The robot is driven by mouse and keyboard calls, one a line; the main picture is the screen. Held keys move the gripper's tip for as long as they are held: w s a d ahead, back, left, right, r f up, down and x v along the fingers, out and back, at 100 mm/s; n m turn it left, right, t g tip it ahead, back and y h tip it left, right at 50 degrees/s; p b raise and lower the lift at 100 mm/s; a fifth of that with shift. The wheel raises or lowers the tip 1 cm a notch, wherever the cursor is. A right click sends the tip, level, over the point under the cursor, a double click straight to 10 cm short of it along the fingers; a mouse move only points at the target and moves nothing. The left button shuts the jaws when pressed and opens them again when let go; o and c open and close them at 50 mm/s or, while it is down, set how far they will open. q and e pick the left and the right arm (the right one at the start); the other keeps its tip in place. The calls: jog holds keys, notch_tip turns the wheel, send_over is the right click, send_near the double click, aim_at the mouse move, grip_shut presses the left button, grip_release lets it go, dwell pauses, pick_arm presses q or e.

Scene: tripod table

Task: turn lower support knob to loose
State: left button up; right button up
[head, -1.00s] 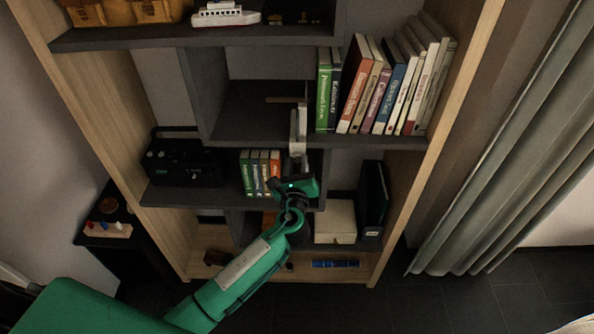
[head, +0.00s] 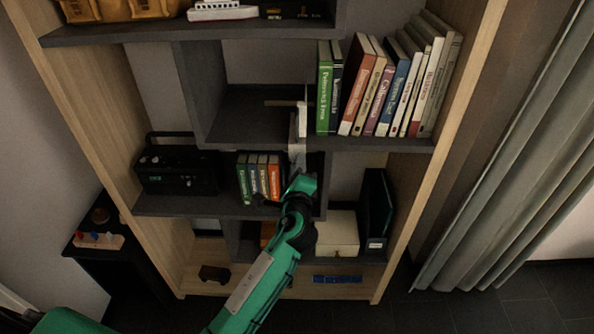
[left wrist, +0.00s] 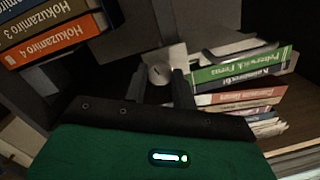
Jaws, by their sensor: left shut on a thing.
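A pale grey upright piece with a round knob stands at the front edge of the middle shelf. In the head view, the piece (head: 301,119) is thin, with a narrow bar reaching left from its top. In the left wrist view, the knob (left wrist: 160,72) shows a round face between two dark fingers. My left gripper (left wrist: 159,84) is shut on the knob, one finger at each side. In the head view, my left gripper (head: 297,157) reaches up from below, and the green wrist hides the contact. My right gripper is not in view.
Books (head: 385,88) lean in the shelf right of the knob. Smaller books (head: 259,178) stand below left, near my wrist. A dark radio-like box (head: 176,168) sits on the left shelf. A white box (head: 336,232) and dark file holder (head: 374,210) stand low right.

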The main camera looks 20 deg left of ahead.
pick_arm(q)
jog(key=shift+n, duration=0.3)
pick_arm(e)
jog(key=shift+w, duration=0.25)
pick_arm(q)
jog(key=o, duration=1)
jog(key=r+b+v, duration=0.1)
jog(key=b+v, duration=0.1)
jog(key=v, duration=1.1)
jog(key=shift+s+d+f+b, duration=0.25)
jog(key=shift+s+f+b, duration=0.05)
jog(key=shift+s+f, duration=0.15)
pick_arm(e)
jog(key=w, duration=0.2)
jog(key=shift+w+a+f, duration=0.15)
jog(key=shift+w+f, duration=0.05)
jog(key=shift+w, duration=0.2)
pick_arm(q)
jog(key=shift+w, duration=0.1)
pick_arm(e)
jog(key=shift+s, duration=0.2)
